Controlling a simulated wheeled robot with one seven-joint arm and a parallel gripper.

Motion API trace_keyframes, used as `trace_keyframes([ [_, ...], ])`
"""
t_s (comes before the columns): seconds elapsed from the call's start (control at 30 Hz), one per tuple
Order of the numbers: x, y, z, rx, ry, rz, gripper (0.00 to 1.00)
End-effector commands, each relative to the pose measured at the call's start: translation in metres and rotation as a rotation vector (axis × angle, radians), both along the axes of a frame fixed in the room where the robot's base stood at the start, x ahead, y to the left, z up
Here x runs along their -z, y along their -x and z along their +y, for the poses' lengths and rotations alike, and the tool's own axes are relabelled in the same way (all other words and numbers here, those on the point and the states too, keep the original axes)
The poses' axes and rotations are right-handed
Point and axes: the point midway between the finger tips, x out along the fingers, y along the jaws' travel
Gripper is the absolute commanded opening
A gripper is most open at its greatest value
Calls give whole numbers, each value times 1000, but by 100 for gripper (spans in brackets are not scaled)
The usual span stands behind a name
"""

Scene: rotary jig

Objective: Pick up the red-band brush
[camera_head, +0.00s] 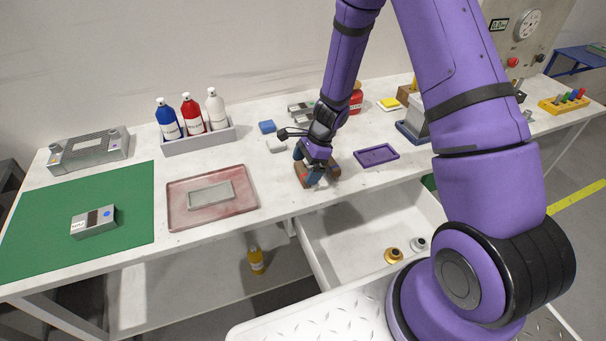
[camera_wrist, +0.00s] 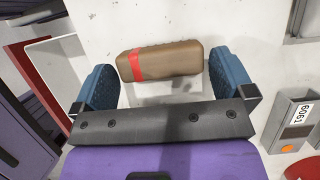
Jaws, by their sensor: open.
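The red-band brush (camera_wrist: 172,61) is a brown block with rounded ends and a red band near its left end in the wrist view. It lies on the white bench top. My gripper (camera_wrist: 163,80) is open, one blue finger pad beyond each end of the brush, with the brush slightly ahead of the pads' middle. The brush looks free of both pads. In the head view my gripper (camera_head: 313,178) is low over the bench's front part, with brown showing around its fingers.
A purple tray (camera_head: 377,154) lies right of my gripper, and a pink tray (camera_head: 212,222) with a grey plate lies left. An open drawer (camera_head: 350,225) juts out below the bench front. A grey block labelled 6061 (camera_wrist: 291,120) shows in the wrist view.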

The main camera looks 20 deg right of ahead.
Motion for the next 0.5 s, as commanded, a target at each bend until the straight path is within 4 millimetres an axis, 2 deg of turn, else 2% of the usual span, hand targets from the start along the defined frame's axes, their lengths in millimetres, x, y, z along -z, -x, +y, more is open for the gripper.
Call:
trace_keyframes([
  [0.1, 15, 1, 5, 1, -1, 3, 100],
  [0.2, 21, 0, 8, 0, -1, 1, 100],
  [0.47, 22, 0, 9, 0, 0, 0, 100],
  [0.5, 22, 0, 9, 0, 0, 0, 93],
])
